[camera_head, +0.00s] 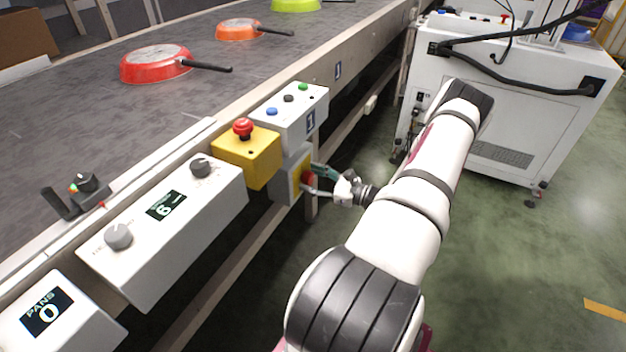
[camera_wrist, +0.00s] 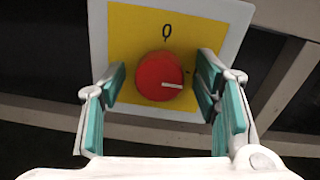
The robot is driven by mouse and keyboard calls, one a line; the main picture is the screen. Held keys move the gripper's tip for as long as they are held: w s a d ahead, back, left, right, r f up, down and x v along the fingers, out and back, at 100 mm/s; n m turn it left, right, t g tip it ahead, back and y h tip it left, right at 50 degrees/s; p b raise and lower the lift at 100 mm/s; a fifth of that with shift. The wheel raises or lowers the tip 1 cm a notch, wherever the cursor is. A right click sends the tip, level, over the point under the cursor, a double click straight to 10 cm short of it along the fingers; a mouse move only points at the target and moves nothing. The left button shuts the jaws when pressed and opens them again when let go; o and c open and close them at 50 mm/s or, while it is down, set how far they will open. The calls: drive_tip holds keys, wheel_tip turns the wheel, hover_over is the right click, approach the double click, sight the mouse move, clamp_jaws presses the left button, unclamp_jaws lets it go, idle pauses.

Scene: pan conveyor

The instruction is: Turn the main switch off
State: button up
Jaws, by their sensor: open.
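The main switch is a red round knob (camera_wrist: 158,76) on a yellow plate (camera_wrist: 125,50) with a grey-white border. A "0" mark sits above the knob. The knob's white pointer line points to the right, not at the "0". In the head view the red knob (camera_head: 307,178) shows on the side of a grey box below the yellow emergency-stop box. My gripper (camera_wrist: 163,95) is open, with one finger on each side of the knob and gaps between the fingers and the knob. In the head view my gripper (camera_head: 318,180) is at the switch.
A yellow box with a red emergency button (camera_head: 243,127) and a white button box (camera_head: 290,115) sit above the switch. A white control panel (camera_head: 165,235) is to the left. Pans, including a red pan (camera_head: 150,65), lie on the conveyor (camera_head: 90,110). A white cabinet (camera_head: 500,90) stands behind my arm.

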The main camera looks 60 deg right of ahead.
drive_tip(key=shift+c, duration=0.2)
drive_tip(key=c, duration=1.1)
